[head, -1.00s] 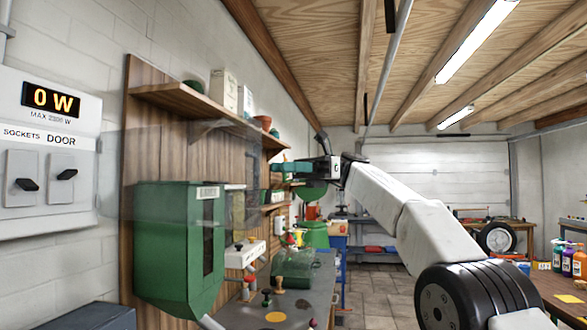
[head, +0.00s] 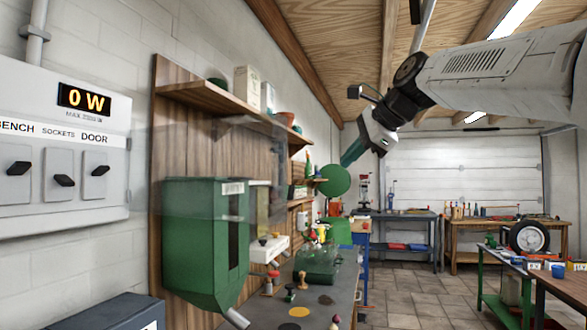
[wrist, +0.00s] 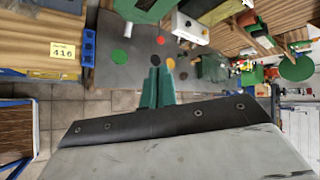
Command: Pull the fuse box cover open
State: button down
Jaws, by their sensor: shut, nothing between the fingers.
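The fuse box (head: 62,135) is a pale grey wall box at the left of the head view. It has a lit 0 W display and several black switches labelled BENCH, SOCKETS and DOOR. A clear, see-through panel (head: 143,165), apparently its cover, stands out from the box's right edge, in front of the wooden wall panel and the green bin. The switches look uncovered. My gripper (head: 350,154) is well to the right of the box and panel, apart from both. Its teal fingers are together and empty in the wrist view (wrist: 157,85).
The green bin (head: 205,240) hangs on the wooden wall panel (head: 172,120), right of the box. A grey bench (head: 325,295) with small items runs along that wall. Tiled floor (head: 400,285) is open in the middle. More benches stand at the back and right.

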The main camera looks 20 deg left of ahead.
jog(key=d+r+n+t+h, duration=0.4)
jog(key=d+r+n+t, duration=0.2)
jog(key=d+n+t, duration=0.7)
jog(key=s+a+f+n+g+y, duration=0.55)
jog(key=s+a+n, duration=0.2)
jog(key=n, duration=0.85)
jog(key=s+a+f+n+g+y, duration=0.4)
jog(key=s+a+n+g+y, duration=0.3)
jog(key=n, duration=0.9)
jog(key=x, duration=0.9)
jog(key=shift+s+r+h, duration=0.1)
jog(key=shift+r+h, duration=0.05)
jog(key=shift+h, duration=0.1)
